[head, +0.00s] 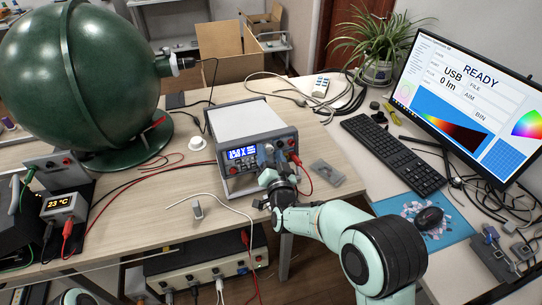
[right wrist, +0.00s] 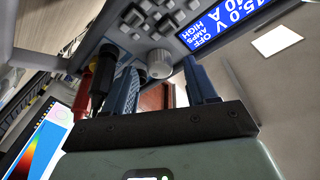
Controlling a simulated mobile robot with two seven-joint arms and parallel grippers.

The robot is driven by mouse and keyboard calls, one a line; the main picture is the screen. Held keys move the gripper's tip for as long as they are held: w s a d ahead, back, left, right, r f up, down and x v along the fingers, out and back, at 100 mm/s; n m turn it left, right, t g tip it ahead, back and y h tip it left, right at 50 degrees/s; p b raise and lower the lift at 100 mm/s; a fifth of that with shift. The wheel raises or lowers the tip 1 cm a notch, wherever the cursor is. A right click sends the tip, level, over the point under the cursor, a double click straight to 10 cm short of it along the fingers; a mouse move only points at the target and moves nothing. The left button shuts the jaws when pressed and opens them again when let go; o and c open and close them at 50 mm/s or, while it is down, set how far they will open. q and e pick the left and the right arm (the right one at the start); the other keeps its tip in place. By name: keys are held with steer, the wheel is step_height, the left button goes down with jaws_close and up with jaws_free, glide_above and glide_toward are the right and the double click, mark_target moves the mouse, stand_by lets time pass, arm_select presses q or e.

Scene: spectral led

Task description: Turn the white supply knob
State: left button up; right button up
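The grey power supply (head: 252,142) stands on the wooden table with its lit blue display (head: 242,153) facing me. In the right wrist view the display (right wrist: 235,25) reads 15.0 V and OFF. The white supply knob (right wrist: 159,63) is on its front panel beside the buttons. In the head view the gripper hides the knob. My right gripper (head: 271,162) is at the front panel. In the right wrist view its blue fingers (right wrist: 163,80) are apart, with the knob showing in the gap between their tips. I cannot tell whether they touch it.
Red and black plugs (right wrist: 98,72) sit in the panel close to one finger. A red cable (head: 304,178) hangs at the right of the supply. A grey bracket (head: 327,172) lies to its right, and a big green sphere (head: 82,72) stands at the left.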

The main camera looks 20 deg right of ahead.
steer(key=s, duration=1.3)
steer(key=shift+s+a+f+b, duration=0.2)
steer(key=shift+a+f+b, duration=0.1)
steer(key=shift+a, duration=0.15)
stand_by(1.5)
